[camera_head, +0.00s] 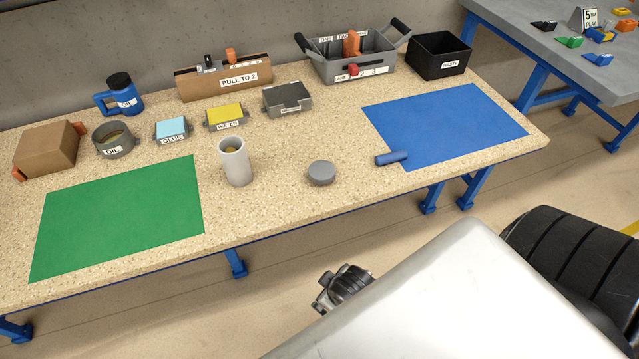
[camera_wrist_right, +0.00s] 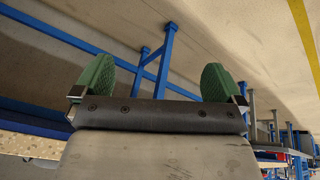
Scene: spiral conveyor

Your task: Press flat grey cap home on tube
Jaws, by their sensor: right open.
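The flat grey cap (camera_head: 321,172) lies on the wooden worktop near its front edge, apart from the tube. The pale grey tube (camera_head: 236,167) stands upright to the left of the cap. Its top is uncapped, with something yellowish-brown visible inside. My right gripper (camera_wrist_right: 156,85) is open and empty, its two green finger pads wide apart, in the right wrist view. Neither tube nor cap can be made out in that view. A dark part of my own arm shows below the table front in the head view. My left gripper is not in view.
A green mat (camera_head: 125,215) lies left of the tube; a blue mat (camera_head: 450,120) lies right of the cap, a blue cylinder (camera_head: 391,158) at its edge. Behind stand a yellow-topped box (camera_head: 225,115), a dark-topped box (camera_head: 287,96) and a grey tote (camera_head: 375,65). Worktop between tube and cap is clear.

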